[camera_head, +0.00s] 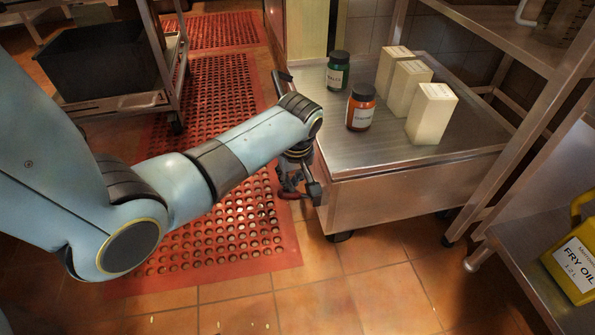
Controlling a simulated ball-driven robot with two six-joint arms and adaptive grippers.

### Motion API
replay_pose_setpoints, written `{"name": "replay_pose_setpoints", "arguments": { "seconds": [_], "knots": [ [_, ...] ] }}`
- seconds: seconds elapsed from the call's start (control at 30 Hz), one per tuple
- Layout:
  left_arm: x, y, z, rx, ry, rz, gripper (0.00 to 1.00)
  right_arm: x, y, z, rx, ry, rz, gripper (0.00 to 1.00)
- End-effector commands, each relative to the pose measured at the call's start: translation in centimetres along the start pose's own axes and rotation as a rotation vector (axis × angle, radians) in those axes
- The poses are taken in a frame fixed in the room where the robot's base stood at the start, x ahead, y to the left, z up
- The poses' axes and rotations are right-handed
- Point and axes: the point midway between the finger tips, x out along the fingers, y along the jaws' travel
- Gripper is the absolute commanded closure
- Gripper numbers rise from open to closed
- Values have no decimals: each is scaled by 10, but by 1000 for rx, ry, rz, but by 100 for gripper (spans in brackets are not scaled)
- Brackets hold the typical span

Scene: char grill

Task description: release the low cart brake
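The low cart (400,198) has a flat steel top and stands right of centre, with a dark caster (340,236) under its near left corner. My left gripper (291,184) points down beside the cart's left end, low and close to the near left corner. A small dark red part (287,194), perhaps the brake lever, shows at the fingertips. I cannot tell whether the fingers touch it or are shut on it. The gripper is small, dark and partly hidden by its own wrist. My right gripper is not in view.
A green jar (337,71), an orange jar (361,107) and three pale boxes (431,114) stand on the cart. A steel rack (535,95) is close on the right, with a yellow fry oil jug (572,262). A red perforated mat (215,105) lies left.

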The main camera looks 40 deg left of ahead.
Motion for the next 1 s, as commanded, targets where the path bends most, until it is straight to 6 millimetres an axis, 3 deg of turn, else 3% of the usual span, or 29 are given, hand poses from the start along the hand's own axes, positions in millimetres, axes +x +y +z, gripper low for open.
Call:
{"name": "replay_pose_setpoints", "arguments": {
  "seconds": [0.1, 0.37, 0.7, 1.0],
  "knots": [
    [0, -7, -1, -13, -7, 58, 100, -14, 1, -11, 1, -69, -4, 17],
    [17, -20, 0, -59, -36, 261, 100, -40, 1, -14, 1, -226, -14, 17],
    [38, -28, 4, -107, -69, 482, 100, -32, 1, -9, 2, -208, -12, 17],
    [45, -29, 5, -104, -68, 480, 100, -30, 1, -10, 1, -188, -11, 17]
  ]
}}
